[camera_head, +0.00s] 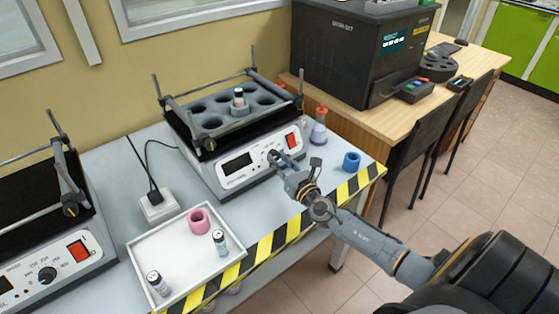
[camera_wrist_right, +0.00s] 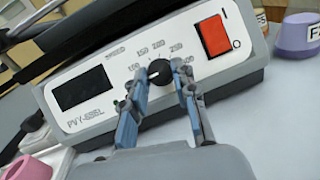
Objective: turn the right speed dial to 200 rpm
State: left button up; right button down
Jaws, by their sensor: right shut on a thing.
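The right shaker (camera_head: 213,178) stands on the bench, its white front panel (camera_wrist_right: 117,58) tilted in the right wrist view. Its black speed dial (camera_wrist_right: 160,71) sits between the screen and the red switch, with printed marks from 100 to 300 around it. A small pale mark shows on the dial's left side; I cannot read an exact setting. My right gripper (camera_head: 278,159) is at the panel in the head view. In the wrist view its two fingers (camera_wrist_right: 161,92) are shut on the dial, one on each side. The dark screen (camera_wrist_right: 83,89) shows no digits. My left gripper is not in view.
A white tray (camera_head: 150,245) with a pink ring (camera_head: 199,220) and two vials lies at the front. A blue ring (camera_head: 351,161) and a purple flask (camera_head: 318,134) are on the right. Another shaker (camera_head: 75,240) stands at left. Yellow-black tape marks the bench edge.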

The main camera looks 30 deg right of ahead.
jog(key=m+p, duration=0.1)
jog(key=m+h+p, duration=0.1)
jog(key=shift+a+r+m, duration=0.1)
jog(key=shift+r+m, duration=0.2)
jog(key=m+g+h+p, duration=0.1)
jog(key=m+g+p, duration=0.1)
jog(key=m+p, duration=0.3)
jog(key=r+m+g+h+p, duration=0.1)
jog(key=m+g+p, duration=0.2)
jog(key=m+p, duration=0.3)
jog(key=m+g+h+p, duration=0.1)
jog(key=m+g+p, duration=0.1)
jog(key=m+p, duration=0.3)
jog(key=shift+w+a+r+m+g+h+p, duration=0.15)
jog(key=shift+w+a+m+g+h+p, duration=0.15)
jog(key=shift+m+h+p, duration=0.1)
jog(key=m+g+p, duration=0.1)
jog(key=m+p, duration=0.1)
jog(key=shift+w+d+y+p, duration=0.1)
jog(key=shift+y+p, duration=0.2)
jog(key=shift+y, duration=0.1)
jog(key=shift+m+p, duration=0.6)
jog(key=shift+m, duration=0.2)
jog(key=shift+g+y, duration=0.3)
jog(key=c, duration=1)
grip_release()
jog(key=shift+c, duration=0.2)
